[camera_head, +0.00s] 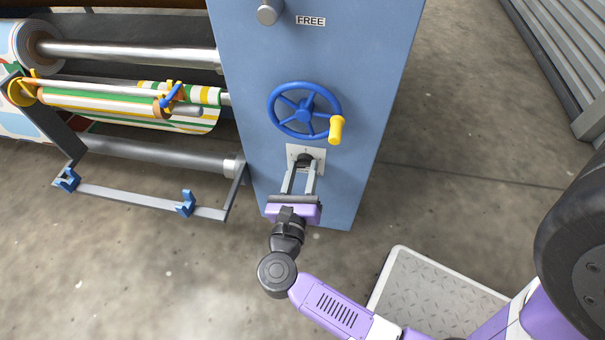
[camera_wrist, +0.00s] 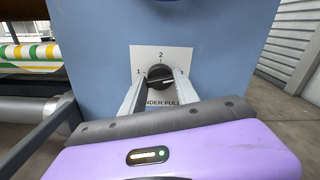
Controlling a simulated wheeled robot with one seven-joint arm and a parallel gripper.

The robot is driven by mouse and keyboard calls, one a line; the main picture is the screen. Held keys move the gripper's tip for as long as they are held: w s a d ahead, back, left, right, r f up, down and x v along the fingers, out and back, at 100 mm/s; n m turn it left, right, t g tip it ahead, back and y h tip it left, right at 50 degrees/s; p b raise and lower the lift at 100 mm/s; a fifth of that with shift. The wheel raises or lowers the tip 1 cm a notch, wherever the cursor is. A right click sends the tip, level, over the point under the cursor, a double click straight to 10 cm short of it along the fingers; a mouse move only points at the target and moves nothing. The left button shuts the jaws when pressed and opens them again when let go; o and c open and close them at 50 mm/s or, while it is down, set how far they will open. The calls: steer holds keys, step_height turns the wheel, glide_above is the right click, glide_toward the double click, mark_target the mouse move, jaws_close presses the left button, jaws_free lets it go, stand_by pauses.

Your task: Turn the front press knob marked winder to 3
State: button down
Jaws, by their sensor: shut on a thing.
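The winder knob (camera_wrist: 159,71) is a round black knob on a white label plate (camera_wrist: 146,52) on the front of the blue press cabinet. The plate shows a 1 at left, a 2 on top and partly covered text reading "…NDER PULL". A pale mark on the knob lies to its lower right, pointing roughly right. The right side of the plate, around the 3, is largely hidden by a finger. My gripper (camera_wrist: 160,79) has its two grey fingers on either side of the knob, shut on it. In the head view the knob (camera_head: 304,157) is dark between the fingertips.
A blue handwheel (camera_head: 304,110) with a yellow handle (camera_head: 336,130) sits just above the knob. A grey knob (camera_head: 269,12) beside a "FREE" label is higher up. Rollers with striped material (camera_head: 125,103) and a bracket frame (camera_head: 150,198) stand at left.

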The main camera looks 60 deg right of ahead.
steer(key=shift+f+m+b, duration=0.1)
steer(key=shift+m+b, duration=0.2)
steer(key=shift+m, duration=0.3)
steer(key=c, duration=0.9)
jaws_free()
steer(key=shift+a, duration=0.1)
steer(key=p+v, duration=0.2)
steer(key=v, duration=0.5)
steer(key=shift+s+a, duration=0.15)
steer(key=shift+a, duration=0.15)
